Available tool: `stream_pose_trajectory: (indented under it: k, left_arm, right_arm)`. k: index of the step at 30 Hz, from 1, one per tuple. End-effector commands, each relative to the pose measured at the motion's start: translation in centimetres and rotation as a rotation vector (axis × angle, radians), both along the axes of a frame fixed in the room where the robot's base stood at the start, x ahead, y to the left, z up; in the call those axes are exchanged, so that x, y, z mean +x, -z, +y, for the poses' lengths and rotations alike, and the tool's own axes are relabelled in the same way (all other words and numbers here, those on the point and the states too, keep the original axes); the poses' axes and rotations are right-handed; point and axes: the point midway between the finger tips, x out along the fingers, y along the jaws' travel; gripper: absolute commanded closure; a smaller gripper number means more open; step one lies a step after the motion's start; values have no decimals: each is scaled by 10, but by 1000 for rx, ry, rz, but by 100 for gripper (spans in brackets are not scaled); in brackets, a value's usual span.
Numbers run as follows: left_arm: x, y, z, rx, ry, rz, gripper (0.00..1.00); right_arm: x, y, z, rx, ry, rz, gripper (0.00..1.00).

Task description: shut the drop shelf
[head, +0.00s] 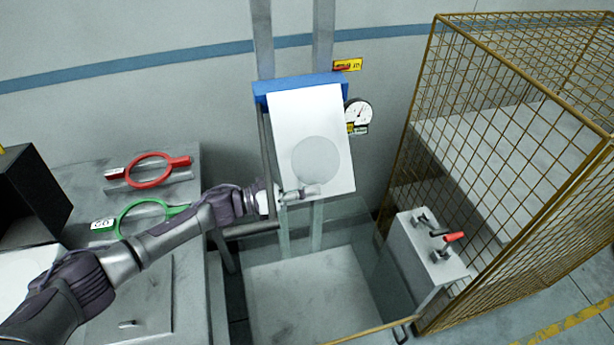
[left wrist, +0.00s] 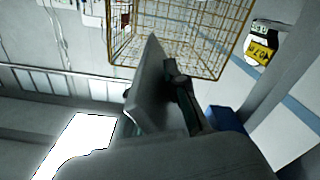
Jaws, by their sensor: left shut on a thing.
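The drop shelf (head: 302,115) is a white panel with a grey round patch, set at a blue rail (head: 285,87) in front of two metal posts. It stands at a steep slant in the head view; its exact angle is hard to tell. My left gripper (head: 300,192) is at the shelf's lower left edge and is shut on it. In the left wrist view the gripper's fingers (left wrist: 182,95) are against a grey plate (left wrist: 150,95), seen nearly edge-on. The fingers hide part of that edge. My right gripper is in neither view.
A gauge (head: 358,112) and a yellow label (head: 347,65) are right of the shelf. A wire cage (head: 480,130) and a grey box with a red-handled lever (head: 425,260) stand at the right. A bench (head: 85,195) holds red and green ring-shaped tools at the left.

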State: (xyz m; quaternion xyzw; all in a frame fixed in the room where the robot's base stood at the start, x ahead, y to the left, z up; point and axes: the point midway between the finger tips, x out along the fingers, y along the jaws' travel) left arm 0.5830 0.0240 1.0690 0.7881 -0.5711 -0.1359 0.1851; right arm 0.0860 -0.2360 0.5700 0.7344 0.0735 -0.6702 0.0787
Motion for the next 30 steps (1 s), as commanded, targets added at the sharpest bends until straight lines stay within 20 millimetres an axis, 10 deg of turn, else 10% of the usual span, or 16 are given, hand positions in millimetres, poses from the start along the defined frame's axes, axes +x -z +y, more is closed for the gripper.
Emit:
stream_pose_trajectory:
  k: [15, 16, 19, 30]
  left_arm:
    - [-3, -7, -3, -4, 5, -12, 100]
    - [-3, -7, -3, -4, 5, -12, 81]
    - [-3, -6, -3, -4, 4, -10, 67]
    - [-5, -4, 3, -1, 2, -4, 67]
  right_arm:
    - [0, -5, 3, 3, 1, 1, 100]
    - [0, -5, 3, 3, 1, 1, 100]
    - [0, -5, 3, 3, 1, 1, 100]
    - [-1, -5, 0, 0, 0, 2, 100]
